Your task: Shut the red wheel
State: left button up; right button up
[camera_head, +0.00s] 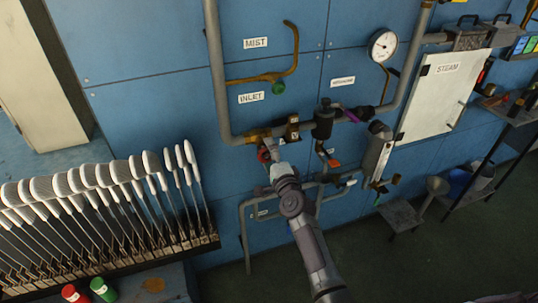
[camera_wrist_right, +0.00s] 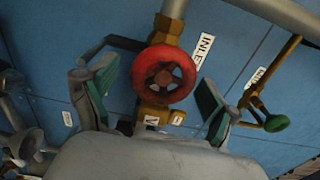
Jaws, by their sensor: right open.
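The red wheel (camera_wrist_right: 164,75) is a round handwheel on a brass valve, in the middle of the right wrist view. In the head view the red wheel (camera_head: 264,155) shows only in part, behind my right gripper (camera_head: 270,163). In the right wrist view my right gripper (camera_wrist_right: 153,98) is open, with one green-padded finger on each side of the wheel. A gap shows between each finger and the rim; I cannot tell how far the wheel lies in depth. My left gripper is in neither view.
An INLET label (camera_head: 251,97) and a green knob (camera_head: 278,88) on a brass pipe are above the valve. A dark cylindrical fitting (camera_head: 323,121) and grey pipes are to its right. A rack of white sock forms (camera_head: 121,171) stands at left.

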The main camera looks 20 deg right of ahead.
jog(key=s, duration=1.2)
jog(key=shift+d, duration=0.2)
